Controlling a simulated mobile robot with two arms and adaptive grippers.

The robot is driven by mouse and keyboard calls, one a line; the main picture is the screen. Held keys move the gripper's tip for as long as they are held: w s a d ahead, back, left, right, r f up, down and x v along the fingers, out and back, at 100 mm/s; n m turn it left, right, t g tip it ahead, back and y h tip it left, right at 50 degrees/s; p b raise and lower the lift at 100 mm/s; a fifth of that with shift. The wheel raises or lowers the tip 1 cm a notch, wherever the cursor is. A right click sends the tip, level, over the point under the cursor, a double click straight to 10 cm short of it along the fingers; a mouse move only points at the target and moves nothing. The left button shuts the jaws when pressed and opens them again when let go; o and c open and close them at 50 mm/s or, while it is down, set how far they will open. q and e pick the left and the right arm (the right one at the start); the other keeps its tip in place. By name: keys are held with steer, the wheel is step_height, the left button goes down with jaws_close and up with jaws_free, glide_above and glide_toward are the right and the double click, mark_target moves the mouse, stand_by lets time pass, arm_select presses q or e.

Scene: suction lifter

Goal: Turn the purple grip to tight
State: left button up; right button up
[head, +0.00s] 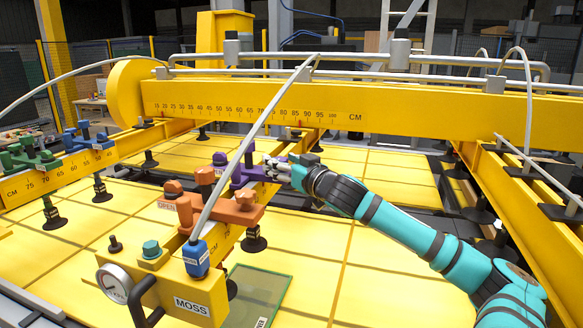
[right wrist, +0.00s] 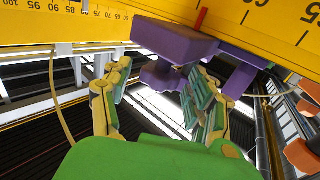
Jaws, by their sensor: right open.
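The purple grip (head: 243,176) sits on the yellow scaled crossbar in the middle of the head view, behind an orange grip. Its purple body also shows in the right wrist view (right wrist: 172,40), with a narrower purple part hanging toward my fingers. My right gripper (head: 273,167) is just right of the purple grip in the head view. In the right wrist view my right gripper (right wrist: 157,76) is open, its fingers on either side of the lower purple part. I cannot tell whether they touch it. No tight marking on the purple grip is readable. My left gripper is not in view.
Green (head: 30,158) and blue (head: 88,138) grips sit at left. A large yellow beam (head: 400,107) spans behind.

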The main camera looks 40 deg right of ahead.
steer(key=s+a, duration=0.1)
steer(key=s, duration=0.5)
steer(key=shift+s, duration=0.3)
